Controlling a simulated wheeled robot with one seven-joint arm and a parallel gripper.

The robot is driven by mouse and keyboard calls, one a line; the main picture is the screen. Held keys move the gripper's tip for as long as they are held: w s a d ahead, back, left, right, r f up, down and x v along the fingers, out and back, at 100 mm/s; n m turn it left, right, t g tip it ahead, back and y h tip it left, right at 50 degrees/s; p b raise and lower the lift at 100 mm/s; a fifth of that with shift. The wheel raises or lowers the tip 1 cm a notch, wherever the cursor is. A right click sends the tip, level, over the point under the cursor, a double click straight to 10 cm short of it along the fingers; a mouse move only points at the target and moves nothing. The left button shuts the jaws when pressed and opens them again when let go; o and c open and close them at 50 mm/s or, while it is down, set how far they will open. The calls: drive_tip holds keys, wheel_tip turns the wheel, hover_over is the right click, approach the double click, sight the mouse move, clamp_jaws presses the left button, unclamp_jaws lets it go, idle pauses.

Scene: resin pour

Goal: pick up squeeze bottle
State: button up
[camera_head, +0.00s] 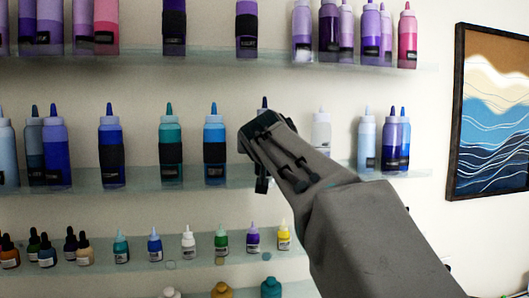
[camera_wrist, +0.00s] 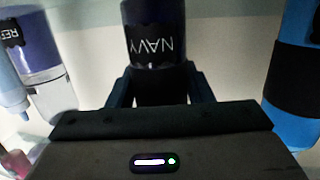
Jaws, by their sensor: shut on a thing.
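A dark navy squeeze bottle with a label reading NAVY (camera_wrist: 153,48) stands between the two fingers of my gripper (camera_wrist: 160,88) in the wrist view, where the label appears upside down. The fingers are closed on the bottle's dark band. In the head view my gripper (camera_head: 258,150) is at the middle shelf and covers most of this bottle. Only its dark nozzle (camera_head: 264,103) shows above the gripper. I cannot tell whether its base touches the shelf.
The middle glass shelf (camera_head: 140,178) holds a blue bottle (camera_head: 214,140) to the left and a clear whitish bottle (camera_head: 321,132) close on the right. An upper shelf (camera_head: 215,55) with purple bottles is above. Small dropper bottles stand below. A framed wave picture (camera_head: 492,115) hangs right.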

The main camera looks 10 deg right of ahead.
wheel_tip(320, 180, up, 6)
drive_tip(key=shift+f+p, duration=0.25)
drive_tip(key=shift+p, duration=0.25)
drive_tip(key=shift+s+d+b, duration=0.1)
drive_tip(key=shift+s+b, duration=0.1)
drive_tip(key=shift+b, duration=0.25)
drive_tip(key=d+f+b+v, duration=0.1)
drive_tip(key=b+v, duration=0.4)
drive_tip(key=v, duration=0.4)
drive_tip(key=s+d+f+b+v, duration=0.1)
drive_tip(key=d+b+v, duration=0.1)
drive_tip(key=b+v, duration=0.3)
drive_tip(key=shift+f+v, duration=0.35)
drive_tip(key=shift+v, duration=2)
drive_tip(key=shift+d, duration=0.15)
drive_tip(key=o, duration=0.5)
drive_tip(key=shift+c, duration=0.5)
